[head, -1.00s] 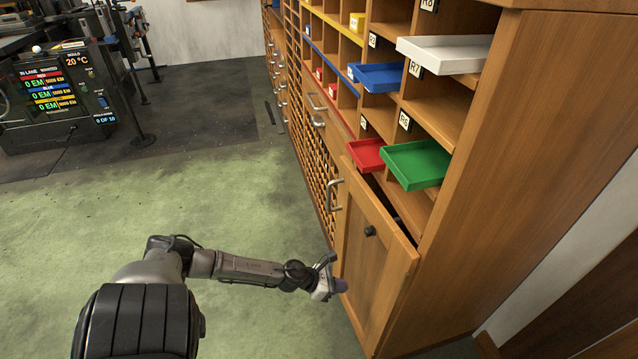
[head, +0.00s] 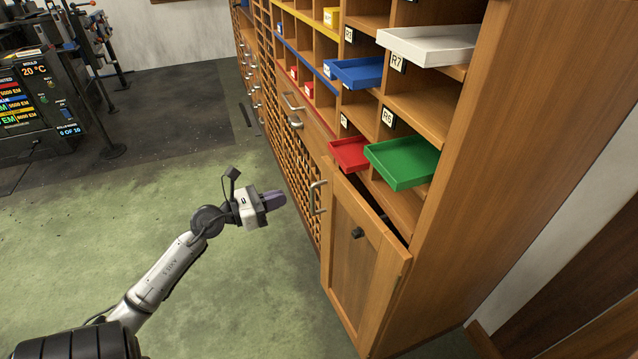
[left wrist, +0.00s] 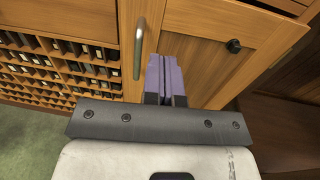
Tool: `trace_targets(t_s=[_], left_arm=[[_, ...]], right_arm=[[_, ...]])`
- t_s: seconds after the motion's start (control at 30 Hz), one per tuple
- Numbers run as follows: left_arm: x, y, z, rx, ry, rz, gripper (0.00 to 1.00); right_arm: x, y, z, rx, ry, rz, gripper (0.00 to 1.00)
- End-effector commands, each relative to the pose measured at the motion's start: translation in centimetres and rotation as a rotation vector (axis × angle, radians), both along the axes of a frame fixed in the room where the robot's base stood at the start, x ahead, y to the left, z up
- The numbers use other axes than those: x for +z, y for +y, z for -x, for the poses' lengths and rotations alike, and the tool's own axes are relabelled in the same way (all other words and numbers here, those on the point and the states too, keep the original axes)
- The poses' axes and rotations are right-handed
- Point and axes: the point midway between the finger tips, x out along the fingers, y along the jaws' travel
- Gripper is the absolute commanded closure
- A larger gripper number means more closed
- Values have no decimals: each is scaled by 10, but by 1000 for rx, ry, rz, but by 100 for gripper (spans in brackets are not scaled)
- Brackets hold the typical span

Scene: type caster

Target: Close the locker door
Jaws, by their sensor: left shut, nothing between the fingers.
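The locker door (head: 362,262) is a framed wooden panel with a dark round knob (head: 357,232), low on the right part of the cabinet. It stands slightly ajar, with a dark gap along its top edge. My left gripper (head: 282,199) is shut and empty. It is in front of the cabinet, left of the door, and looks apart from it. In the left wrist view the purple fingers (left wrist: 166,78) point toward the cabinet, with the door (left wrist: 209,70) behind and right of them. My right gripper is not in view.
Red (head: 350,153), green (head: 402,163), blue (head: 357,72) and white (head: 428,45) trays jut out above. A machine with a screen (head: 35,100) stands far left. The green floor (head: 235,285) is clear.

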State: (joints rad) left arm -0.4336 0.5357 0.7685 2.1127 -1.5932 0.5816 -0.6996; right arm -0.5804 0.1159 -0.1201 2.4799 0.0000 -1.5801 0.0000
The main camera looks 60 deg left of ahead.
Motion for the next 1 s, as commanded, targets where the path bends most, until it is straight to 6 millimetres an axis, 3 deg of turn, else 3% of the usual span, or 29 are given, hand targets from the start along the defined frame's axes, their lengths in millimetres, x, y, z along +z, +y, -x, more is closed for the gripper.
trace_targets(t_s=[0.5, 0.7, 1.0], left_arm=[[1, -11, -93, 0, -4, 0, 100], [0, -14, -112, -1, -2, 0, 100], [0, -15, -121, -1, -1, 0, 100]], right_arm=[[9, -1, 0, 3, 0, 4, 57], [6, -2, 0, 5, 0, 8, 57], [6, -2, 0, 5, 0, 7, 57]])
